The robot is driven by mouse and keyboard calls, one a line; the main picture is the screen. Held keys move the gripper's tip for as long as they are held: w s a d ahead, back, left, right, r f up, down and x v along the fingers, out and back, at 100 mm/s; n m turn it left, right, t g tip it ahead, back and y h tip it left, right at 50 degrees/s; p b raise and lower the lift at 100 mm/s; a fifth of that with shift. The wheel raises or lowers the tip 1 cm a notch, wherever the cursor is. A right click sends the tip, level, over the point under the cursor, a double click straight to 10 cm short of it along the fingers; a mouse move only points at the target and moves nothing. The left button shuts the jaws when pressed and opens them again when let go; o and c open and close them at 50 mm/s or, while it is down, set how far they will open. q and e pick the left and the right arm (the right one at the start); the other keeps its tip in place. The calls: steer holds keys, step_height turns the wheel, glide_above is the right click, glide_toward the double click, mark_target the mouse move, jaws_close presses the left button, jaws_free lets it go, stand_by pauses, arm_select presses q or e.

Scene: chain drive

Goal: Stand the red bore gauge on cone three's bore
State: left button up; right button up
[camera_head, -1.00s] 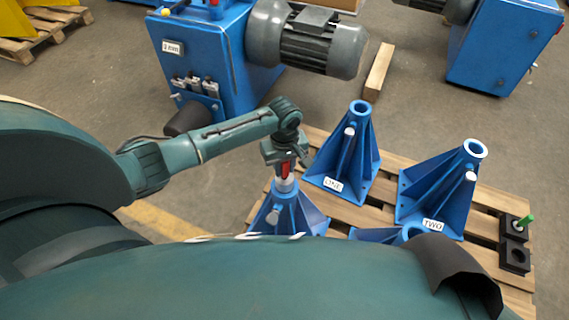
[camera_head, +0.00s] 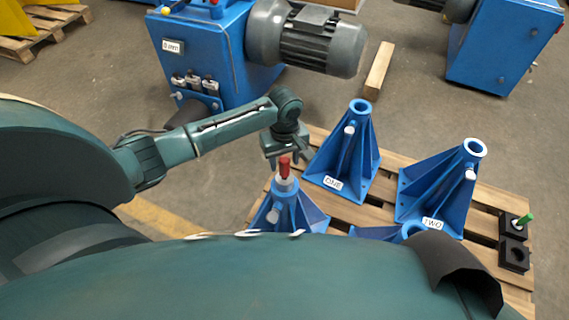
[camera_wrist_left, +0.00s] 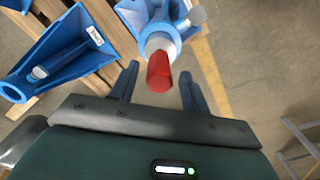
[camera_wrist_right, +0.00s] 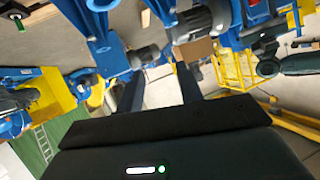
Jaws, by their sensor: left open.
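The red bore gauge (camera_head: 284,168) stands upright on top of the front-left blue cone (camera_head: 284,209), its pale lower part in the bore. That cone's label does not show in the head view. In the left wrist view the gauge's red handle (camera_wrist_left: 159,72) points towards me, between my finger lines. My left gripper (camera_head: 288,160) is open, just above and behind the handle, apart from it. It also shows open in the left wrist view (camera_wrist_left: 159,84). My right gripper (camera_wrist_right: 160,82) is open and empty, away from the cones.
Cones ONE (camera_head: 345,160) and TWO (camera_head: 445,190) stand on the wooden pallet (camera_head: 380,213). Another blue cone (camera_head: 408,235) is partly hidden by my body. Black blocks (camera_head: 514,256) with a green-handled piece (camera_head: 524,220) sit at the right. A blue machine with a motor (camera_head: 305,45) stands behind.

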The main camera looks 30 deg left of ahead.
arm_select(q)
step_height(320, 180, up, 10)
steer(key=shift+f+p, duration=0.1)
steer(key=shift+p, duration=0.75)
steer(key=shift+d, duration=0.1)
steer(key=s+d+f+m+t+h, duration=0.2)
steer(key=s+d+f+m+h, duration=0.15)
steer(key=d, duration=0.25)
steer(key=s+d+f+m+t+h, duration=0.25)
steer(key=s+d+f+m, duration=0.2)
steer(key=d, duration=0.25)
steer(key=s+a+r+m+t+y, duration=0.1)
steer(key=s+a+r+m+t, duration=0.1)
steer(key=s+r+t, duration=0.4)
steer(key=shift+s+a+r+m+t, duration=0.2)
steer(key=shift+s+m+t, duration=0.35)
steer(key=shift+s+m, duration=0.55)
steer(key=shift+s, duration=0.2)
